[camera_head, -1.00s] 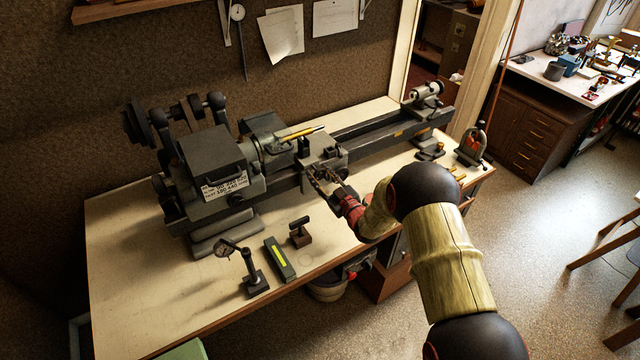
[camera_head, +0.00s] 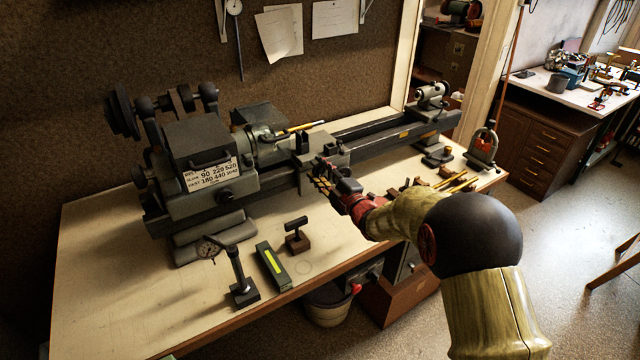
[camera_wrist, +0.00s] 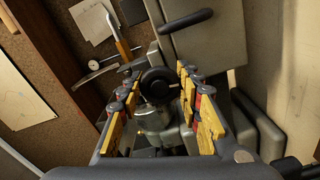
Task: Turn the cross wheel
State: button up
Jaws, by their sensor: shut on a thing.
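The grey lathe (camera_head: 205,150) stands on the bench, with its carriage (camera_head: 322,150) in the middle of the bed. My gripper (camera_head: 322,178) is at the front of the carriage and hides most of what is there. In the wrist view my gripper (camera_wrist: 158,82) has its two yellow-padded fingers on either side of a dark round wheel or knob (camera_wrist: 157,86), which appears to be the cross wheel. The fingers are shut on it. Its turn angle cannot be told.
Brass rods (camera_head: 456,182) lie at the right. The front left of the bench (camera_head: 110,290) is clear.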

jog(key=n+b, duration=0.1)
jog(key=b, duration=0.1)
jog(key=n+b, duration=0.3)
jog(key=b, duration=0.1)
jog(key=shift+f+n, duration=0.25)
jog(key=shift+n, duration=0.05)
jog(key=shift+r+n+b, duration=0.2)
jog(key=shift+n+b, duration=0.7)
jog(key=shift+n, duration=1.1)
jog(key=o, duration=1.1)
jog(key=shift+a, duration=0.1)
jog(key=shift+o, duration=0.4)
jog(key=v, duration=1.2)
